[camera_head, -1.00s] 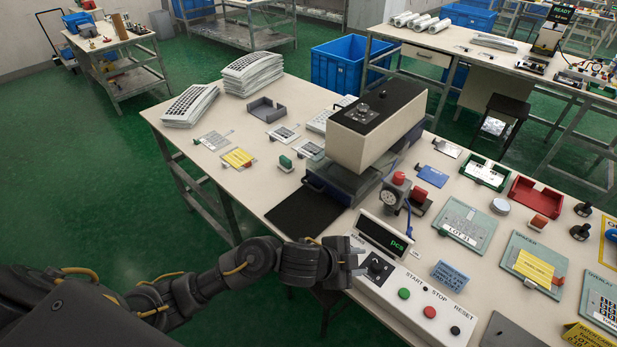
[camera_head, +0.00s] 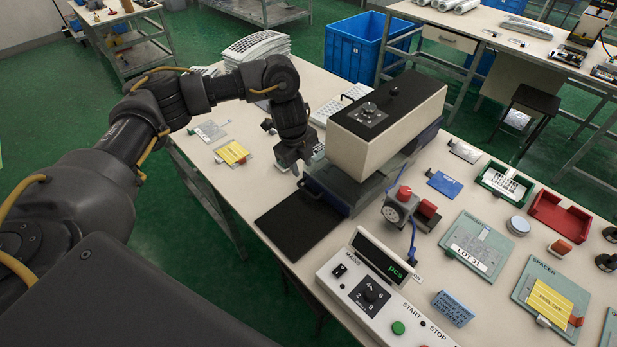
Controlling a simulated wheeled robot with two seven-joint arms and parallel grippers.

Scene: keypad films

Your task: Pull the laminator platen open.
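The laminator (camera_head: 385,125) is a cream box with a black top and a knob, standing on the table. Its blue-grey platen (camera_head: 345,190) sits low under the box, with a dark handle (camera_head: 309,187) at its front left edge. The platen appears pushed in beneath the box. My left gripper (camera_head: 293,166) points down just behind and left of the handle, apart from it as far as I can see. Its grey fingers look spread and hold nothing. My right gripper is not in view.
A black mat (camera_head: 298,222) lies in front of the laminator. A white control box (camera_head: 362,290) with a pcs display stands at the near edge. A red-topped gauge (camera_head: 399,207) stands right of the platen. A yellow-labelled plate (camera_head: 232,152) lies to the left.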

